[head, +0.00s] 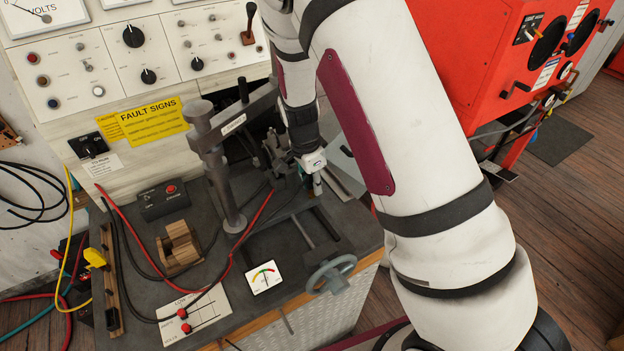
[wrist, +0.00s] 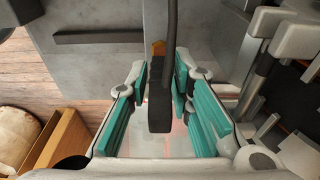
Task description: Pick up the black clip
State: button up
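The black clip (wrist: 159,108) hangs upright on a dark cable (wrist: 171,40) in the middle of the wrist view. My gripper (wrist: 160,92) has its two teal-padded fingers on either side of the clip. The fingers are apart, with a narrow gap visible on each side of the clip, so it does not look clamped. In the head view my gripper (head: 316,172) is small, low over the bench beside the grey press post, and its fingers are hardly visible. I cannot make out the clip there.
The bench (head: 260,322) carries a grey post with an arm (head: 222,165), a wooden block (head: 180,246), a black box (head: 164,200), a meter (head: 264,278) and a handwheel (head: 331,273). Red and black cables cross it. A red machine (head: 480,50) stands at right.

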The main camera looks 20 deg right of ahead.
grip_shut()
jog(key=shift+r, duration=0.15)
jog(key=shift+w+r, duration=0.15)
jog(key=shift+r, duration=0.45)
notch_tip(320, 180, up, 21)
jog(key=p, duration=0.1)
jog(key=shift+f, duration=0.2)
jog(key=shift+r, duration=0.1)
dwell(0.7)
